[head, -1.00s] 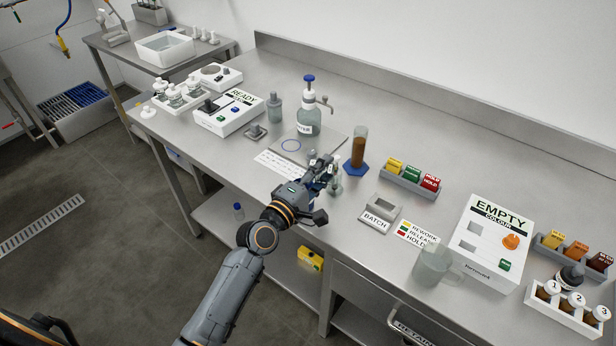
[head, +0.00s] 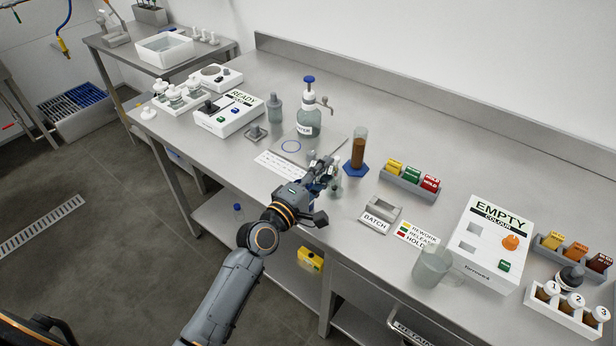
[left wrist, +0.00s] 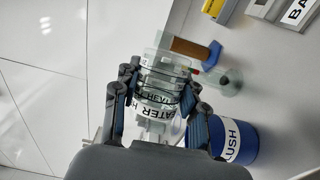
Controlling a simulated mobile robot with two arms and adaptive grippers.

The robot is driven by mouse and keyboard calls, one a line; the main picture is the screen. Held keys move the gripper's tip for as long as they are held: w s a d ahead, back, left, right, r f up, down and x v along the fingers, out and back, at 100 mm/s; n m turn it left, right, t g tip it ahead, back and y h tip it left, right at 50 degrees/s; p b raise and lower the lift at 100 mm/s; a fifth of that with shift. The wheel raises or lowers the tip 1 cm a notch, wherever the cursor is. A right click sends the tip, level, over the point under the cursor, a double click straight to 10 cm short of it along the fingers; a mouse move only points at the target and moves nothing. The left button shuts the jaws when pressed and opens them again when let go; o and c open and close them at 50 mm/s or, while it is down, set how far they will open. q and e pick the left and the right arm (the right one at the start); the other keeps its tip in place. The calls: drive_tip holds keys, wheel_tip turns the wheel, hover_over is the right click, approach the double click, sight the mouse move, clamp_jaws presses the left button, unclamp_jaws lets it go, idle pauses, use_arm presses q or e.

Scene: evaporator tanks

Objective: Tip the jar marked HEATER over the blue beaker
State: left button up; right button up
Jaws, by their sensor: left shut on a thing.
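The jar marked HEATER (left wrist: 165,97) is clear with black lettering on a white label. My left gripper (left wrist: 158,84) is shut on it in the left wrist view. The gripper also shows in the head view (head: 322,168), above the front edge of the bench, where it hides most of the jar. The blue beaker (left wrist: 235,138), with a white label reading "USH" in part, stands close beside the right finger in the left wrist view. In the head view it is mostly hidden behind the gripper. I cannot tell the jar's exact tilt. My right gripper is out of view.
A small clear vessel (head: 336,188) stands just right of the gripper. A brown-filled cylinder on a blue foot (head: 356,169) is behind it. A clear jug (head: 431,265) stands front right.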

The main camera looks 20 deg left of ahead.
use_arm(q)
drive_tip(key=shift+d+f+m+g+y+p, duration=0.15)
drive_tip(key=shift+m+p, duration=0.25)
drive_tip(key=shift+p, duration=0.2)
drive_tip(key=shift+d+m+g+y+p, duration=0.15)
drive_tip(key=shift+m+p, duration=0.25)
drive_tip(key=shift+p, duration=0.2)
drive_tip(key=shift+f+m+p, duration=0.2)
drive_tip(key=shift+m+p, duration=0.15)
drive_tip(key=shift+m, duration=0.05)
drive_tip(key=shift+f+m+g+p, duration=0.1)
drive_tip(key=shift+m+g+p, duration=0.25)
drive_tip(key=shift+p, duration=0.5)
drive_tip(key=shift+f+m, duration=0.15)
drive_tip(key=shift+m, duration=0.1)
drive_tip(key=shift+y+p, duration=0.3)
drive_tip(key=shift+p, duration=0.45)
drive_tip(key=shift+d+f+m, duration=0.1)
drive_tip(key=shift+f+m, duration=0.15)
drive_tip(key=shift+m, duration=0.25)
